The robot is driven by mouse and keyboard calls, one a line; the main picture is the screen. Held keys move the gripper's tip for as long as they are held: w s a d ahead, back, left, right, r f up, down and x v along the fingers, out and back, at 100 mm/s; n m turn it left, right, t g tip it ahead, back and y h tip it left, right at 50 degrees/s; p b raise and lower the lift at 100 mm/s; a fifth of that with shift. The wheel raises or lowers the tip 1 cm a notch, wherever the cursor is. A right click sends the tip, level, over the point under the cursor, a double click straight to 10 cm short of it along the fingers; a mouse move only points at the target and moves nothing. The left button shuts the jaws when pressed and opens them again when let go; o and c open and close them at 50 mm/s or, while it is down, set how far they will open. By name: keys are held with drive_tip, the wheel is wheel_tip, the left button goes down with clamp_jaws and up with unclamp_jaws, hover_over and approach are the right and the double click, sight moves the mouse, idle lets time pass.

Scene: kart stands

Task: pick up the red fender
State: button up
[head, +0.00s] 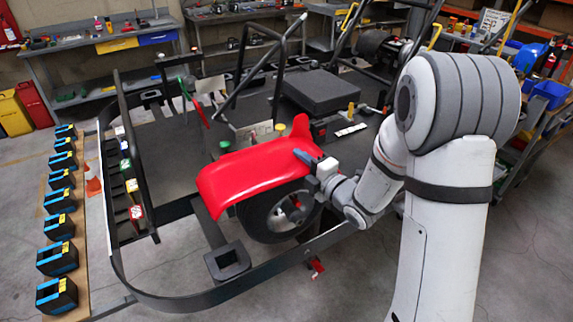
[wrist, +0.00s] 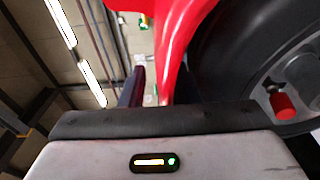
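The red fender (head: 250,165) sits over the kart's wheel (head: 278,212) in the head view. My gripper (head: 304,157) is at the fender's right edge, with a blue-grey finger showing at the red surface. In the wrist view the fender (wrist: 178,40) comes down the middle as a narrow red edge. One dark finger (wrist: 131,88) stands left of that edge, with a visible gap between them. The other finger cannot be made out against the dark tyre (wrist: 225,60). The gripper looks open, beside or around the edge.
The kart's black tube frame (head: 200,298) curves around the front and left. A black seat pad (head: 320,92) lies behind the fender. Several blue-and-black boxes (head: 57,295) line a board at left. Workbenches (head: 100,45) stand at the back.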

clamp_jaws()
drive_tip(key=shift+r, duration=0.15)
idle(0.4)
